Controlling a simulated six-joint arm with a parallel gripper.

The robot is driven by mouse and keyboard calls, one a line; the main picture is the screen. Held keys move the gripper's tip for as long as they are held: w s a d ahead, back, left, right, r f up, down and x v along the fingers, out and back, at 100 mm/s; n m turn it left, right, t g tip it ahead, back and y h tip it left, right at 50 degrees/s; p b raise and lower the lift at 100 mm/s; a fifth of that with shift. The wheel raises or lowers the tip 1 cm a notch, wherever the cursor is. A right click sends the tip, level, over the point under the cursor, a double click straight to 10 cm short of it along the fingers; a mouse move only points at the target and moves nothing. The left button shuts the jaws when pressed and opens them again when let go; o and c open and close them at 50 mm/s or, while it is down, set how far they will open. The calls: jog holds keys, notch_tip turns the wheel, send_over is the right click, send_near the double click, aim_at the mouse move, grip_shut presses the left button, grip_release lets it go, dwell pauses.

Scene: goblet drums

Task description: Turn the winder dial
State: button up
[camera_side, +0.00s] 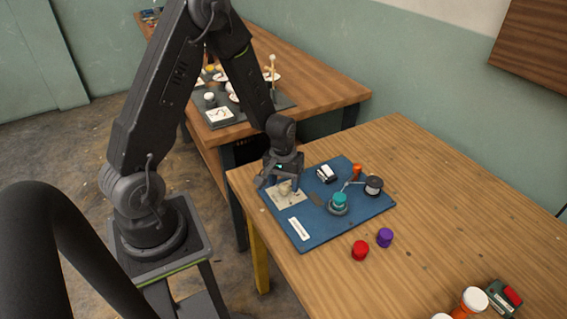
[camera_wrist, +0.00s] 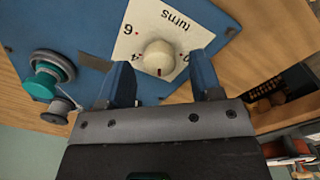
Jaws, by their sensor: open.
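The winder dial is a cream knob (camera_wrist: 160,58) with a dark red mark, set on a white plate (camera_wrist: 140,22) lettered "turns" with numbers. In the side view the knob (camera_side: 285,188) sits at the left part of the blue board (camera_side: 305,238), partly hidden by my gripper. My gripper (camera_side: 281,184) points down over it. In the wrist view its two blue fingers (camera_wrist: 163,75) are apart, one on each side of the knob's near edge. I cannot tell whether they touch it.
Red (camera_side: 360,250) and purple (camera_side: 385,237) pieces stand in front. The wooden table's right middle is clear.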

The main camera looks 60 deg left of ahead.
aim_at(283, 185)
notch_tip(283, 185, up, 13)
jog(key=shift+s+a, duration=0.15)
jog(key=shift+a, duration=0.05)
dwell(0.3)
jog(key=s+d+r+m+t, duration=0.5)
jog(key=s+d+r+m, duration=0.2)
jog(key=s+d+r, duration=0.5)
notch_tip(283, 185, up, 3)
jog(key=shift+s+r+m, duration=0.1)
jog(key=shift+s+m, duration=0.3)
jog(key=shift+s, duration=0.35)
